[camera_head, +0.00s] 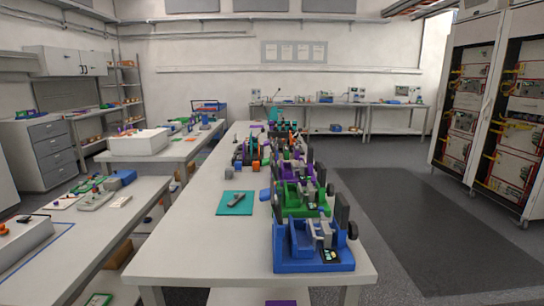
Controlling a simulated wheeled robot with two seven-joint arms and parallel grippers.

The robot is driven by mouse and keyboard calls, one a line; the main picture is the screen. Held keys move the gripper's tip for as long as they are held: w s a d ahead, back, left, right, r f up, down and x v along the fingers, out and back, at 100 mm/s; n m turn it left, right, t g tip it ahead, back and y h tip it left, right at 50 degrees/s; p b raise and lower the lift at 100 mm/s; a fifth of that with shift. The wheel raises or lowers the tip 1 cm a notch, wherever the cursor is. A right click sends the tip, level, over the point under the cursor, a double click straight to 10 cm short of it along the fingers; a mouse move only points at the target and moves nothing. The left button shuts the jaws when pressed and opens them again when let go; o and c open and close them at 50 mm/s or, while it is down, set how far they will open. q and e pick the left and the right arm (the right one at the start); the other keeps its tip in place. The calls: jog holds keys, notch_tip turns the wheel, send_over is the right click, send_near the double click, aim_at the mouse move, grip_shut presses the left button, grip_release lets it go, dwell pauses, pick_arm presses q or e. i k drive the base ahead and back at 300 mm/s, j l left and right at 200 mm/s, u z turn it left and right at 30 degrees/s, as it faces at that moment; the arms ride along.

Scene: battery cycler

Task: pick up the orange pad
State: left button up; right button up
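I cannot make out a clear flat orange pad. Neither of my grippers is in view.
A blue fixture (290,262) and a green fixture (292,207) stand along the table's right edge, with several more behind. The table's front left is clear. Side benches (110,225) stand to the left, tall cabinets (462,100) to the right. Open floor (420,230) lies right of the table.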

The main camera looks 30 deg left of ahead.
aim_at(256, 164)
jog(key=i+l+z, duration=0.7)
jog(key=i+z, duration=0.4)
jog(key=i, duration=0.15)
jog(key=i+u, duration=0.75)
jog(key=i+l+u, duration=0.25)
jog(key=i+u, duration=0.15)
jog(key=i+j+u, duration=0.15)
jog(key=i+u, duration=0.8)
jog(key=i, duration=0.15)
jog(key=i+l+u, duration=0.25)
jog(key=i+u, duration=0.25)
